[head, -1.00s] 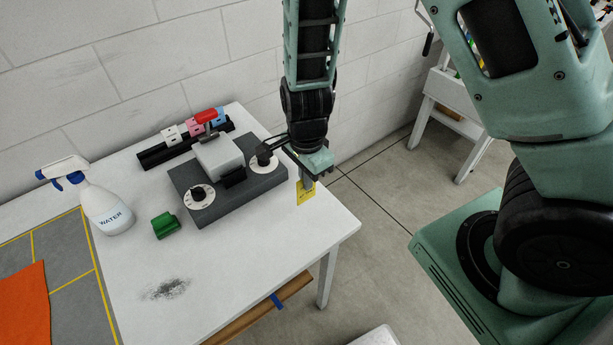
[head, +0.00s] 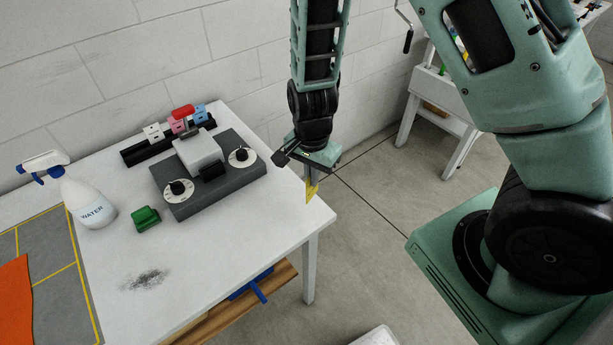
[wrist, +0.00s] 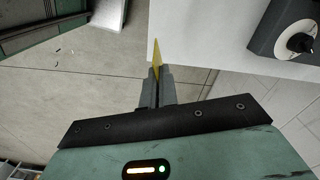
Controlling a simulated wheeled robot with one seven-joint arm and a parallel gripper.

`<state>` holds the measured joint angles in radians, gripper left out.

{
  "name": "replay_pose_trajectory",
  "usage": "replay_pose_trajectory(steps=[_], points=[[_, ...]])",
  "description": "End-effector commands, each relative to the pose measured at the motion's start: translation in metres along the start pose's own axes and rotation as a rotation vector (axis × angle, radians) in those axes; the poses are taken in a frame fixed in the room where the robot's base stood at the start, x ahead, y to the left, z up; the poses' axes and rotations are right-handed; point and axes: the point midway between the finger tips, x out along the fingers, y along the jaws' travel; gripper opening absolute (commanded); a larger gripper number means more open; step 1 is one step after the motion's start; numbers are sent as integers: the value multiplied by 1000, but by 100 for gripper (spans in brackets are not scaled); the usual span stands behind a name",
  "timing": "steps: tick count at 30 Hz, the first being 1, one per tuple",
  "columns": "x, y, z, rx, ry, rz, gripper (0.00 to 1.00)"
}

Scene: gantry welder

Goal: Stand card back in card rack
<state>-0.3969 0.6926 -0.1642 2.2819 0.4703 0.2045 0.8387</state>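My gripper (head: 311,178) hangs just past the right edge of the white table in the head view. It is shut on a yellow card (head: 311,191), which points down edge-on. In the wrist view the card (wrist: 157,56) stands out thin between the fingertips (wrist: 157,78), beside the table edge. The green block (head: 146,217) sits on the table left of the grey machine; I cannot tell whether it is the card rack. On the black rail (head: 135,153) at the back of the table stand white, pink and blue cards or blocks.
The grey machine (head: 240,180) with two dials stands on the white table (head: 215,258). A spray bottle (head: 88,204) stands at the left, near an orange sheet (head: 14,300). A blue-handled item (head: 252,285) lies on the shelf below.

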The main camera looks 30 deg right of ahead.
Motion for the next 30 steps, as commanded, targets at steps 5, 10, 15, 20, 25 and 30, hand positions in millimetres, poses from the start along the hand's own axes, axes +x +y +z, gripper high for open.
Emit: replay_pose_trajectory(steps=[5, 10, 15, 20, 25, 30], points=[[10, 4, -22, -212, 2, 4, 0], [24, 10, -51, -522, -2, 4, 0], [37, 17, -76, -819, -4, -5, 0], [47, 23, -94, -1044, -3, -18, 0], [76, 21, -91, -1035, -2, -16, 0], [92, 20, -91, -1033, -2, -16, 0]])
